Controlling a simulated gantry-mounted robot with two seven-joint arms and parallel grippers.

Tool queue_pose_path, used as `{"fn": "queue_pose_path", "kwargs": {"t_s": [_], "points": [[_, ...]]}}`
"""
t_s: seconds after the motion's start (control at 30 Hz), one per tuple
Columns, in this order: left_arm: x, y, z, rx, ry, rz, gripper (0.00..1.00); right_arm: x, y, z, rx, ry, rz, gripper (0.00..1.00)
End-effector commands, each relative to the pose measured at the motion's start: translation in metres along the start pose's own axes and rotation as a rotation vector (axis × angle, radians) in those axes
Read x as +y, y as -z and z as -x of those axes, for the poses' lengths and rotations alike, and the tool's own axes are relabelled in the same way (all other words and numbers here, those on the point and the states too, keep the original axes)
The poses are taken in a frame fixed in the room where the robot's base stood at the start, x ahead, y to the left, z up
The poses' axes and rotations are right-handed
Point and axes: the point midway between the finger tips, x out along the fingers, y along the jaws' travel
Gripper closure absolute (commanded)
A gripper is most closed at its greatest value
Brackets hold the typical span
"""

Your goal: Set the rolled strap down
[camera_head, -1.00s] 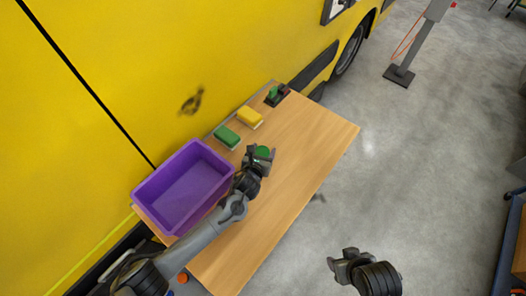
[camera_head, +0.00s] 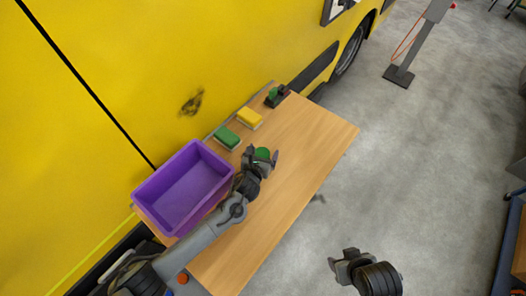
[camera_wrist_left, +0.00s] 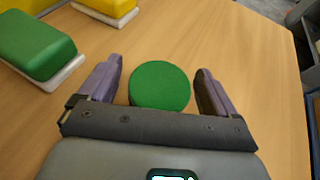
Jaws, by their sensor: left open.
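The rolled strap (camera_head: 263,153), a round green disc from above, is over the bare wood of the table (camera_head: 300,140) and appears to rest on it. In the left wrist view the strap (camera_wrist_left: 160,86) sits between the two purple fingers of my left gripper (camera_wrist_left: 158,82), with a narrow gap on each side. My left gripper (camera_head: 262,157) is open around it, and its body hides the strap's near side. My right gripper (camera_head: 342,264) hangs over the floor, away from the table; its jaw opening is unclear.
A purple bin (camera_head: 146,193) stands left of my left gripper, partly behind my arm. A green block (camera_head: 227,137) and a yellow block (camera_head: 249,117) sit on white bases along the vehicle side. A dark item with green (camera_head: 276,96) is at the far end. The table's right side is clear.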

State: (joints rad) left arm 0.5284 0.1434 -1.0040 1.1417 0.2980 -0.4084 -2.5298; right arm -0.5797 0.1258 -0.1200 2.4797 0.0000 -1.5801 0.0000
Motion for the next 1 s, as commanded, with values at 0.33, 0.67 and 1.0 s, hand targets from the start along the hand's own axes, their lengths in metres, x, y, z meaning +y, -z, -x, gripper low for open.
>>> {"fn": "queue_pose_path", "kwargs": {"t_s": [0.33, 0.67, 1.0], "points": [[0.001, 0.0, 0.039, 0.001, 0.001, -0.002, 0.09, -0.001, 0.004, 0.011, 0.001, 0.005, -0.006, 0.48], [0.0, 0.001, 0.049, 0.001, 0.0, -0.001, 0.09, -0.002, 0.004, 0.013, 0.001, 0.007, -0.009, 0.48], [0.0, -0.001, 0.049, 0.0, 0.001, -0.001, 0.09, -0.001, 0.005, 0.014, 0.001, 0.006, -0.007, 0.48]]}}
